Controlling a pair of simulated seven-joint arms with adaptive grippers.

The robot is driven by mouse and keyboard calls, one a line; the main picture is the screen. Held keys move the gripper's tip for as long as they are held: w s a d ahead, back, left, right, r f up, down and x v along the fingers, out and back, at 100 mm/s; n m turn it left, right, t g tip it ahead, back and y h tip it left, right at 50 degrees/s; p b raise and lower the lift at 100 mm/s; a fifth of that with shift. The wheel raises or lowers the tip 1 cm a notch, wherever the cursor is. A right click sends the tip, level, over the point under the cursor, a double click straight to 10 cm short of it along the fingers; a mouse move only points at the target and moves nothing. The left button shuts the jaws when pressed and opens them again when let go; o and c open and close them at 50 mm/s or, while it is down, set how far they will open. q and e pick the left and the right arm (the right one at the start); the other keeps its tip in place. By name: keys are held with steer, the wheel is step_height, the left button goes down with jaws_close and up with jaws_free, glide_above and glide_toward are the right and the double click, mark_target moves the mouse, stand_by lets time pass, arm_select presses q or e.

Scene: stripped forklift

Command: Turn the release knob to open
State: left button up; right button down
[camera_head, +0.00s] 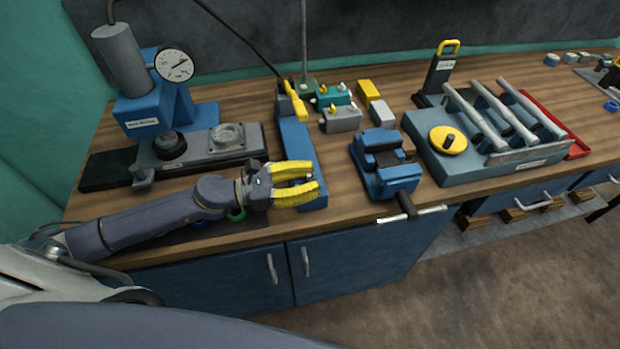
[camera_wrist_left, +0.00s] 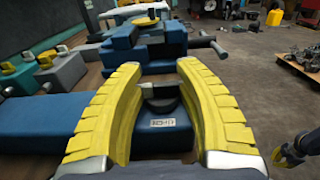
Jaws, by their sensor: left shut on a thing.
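The release knob (camera_wrist_left: 162,90) shows in the left wrist view as a dark crosspiece on a black round base. It stands on a blue block with a white label (camera_wrist_left: 165,128). My left gripper (camera_head: 319,181) has its yellow fingers on either side of the knob, shut on it. In the head view the fingers reach right over the near end of the long blue block (camera_head: 294,145) and hide the knob. What seems to be part of my right gripper (camera_wrist_left: 287,155) shows at the right edge of the wrist view; its jaws are unclear.
A blue press with a round gauge (camera_head: 173,66) stands at the back left. A blue vise (camera_head: 385,178) is right of my left gripper, its handle over the bench edge. Small valve blocks (camera_head: 341,120) lie behind. A blue fixture with grey bars (camera_head: 478,165) is farther right.

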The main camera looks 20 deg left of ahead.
arm_select(q)
steer(key=shift+c, duration=0.7)
steer(key=shift+n+t+y, duration=0.3)
steer(key=shift+t, duration=0.1)
steer(key=n+t+y, duration=0.3)
steer(key=t, duration=0.1)
steer(key=shift+d+n+y, duration=0.1)
steer(key=shift+n+y, duration=0.2)
steer(key=shift+n, duration=0.1)
steer(key=n+t+y, duration=0.2)
steer(key=y, duration=0.1)
steer(key=n+t+y, duration=0.2)
steer(key=n+y, duration=0.1)
steer(key=y, duration=0.1)
steer(key=shift+y, duration=0.3)
steer(key=n+y, duration=0.2)
steer(key=y, duration=0.1)
steer(key=n+y, duration=0.2)
steer(key=y, duration=0.2)
steer(key=shift+n, duration=0.4)
steer(key=shift+n+g+y, duration=0.45)
steer(key=shift+n+y, duration=0.5)
steer(key=shift+y, duration=0.5)
steer(key=shift+n+g+y, duration=0.45)
steer(key=shift+n+y, duration=0.5)
steer(key=shift+y, duration=0.5)
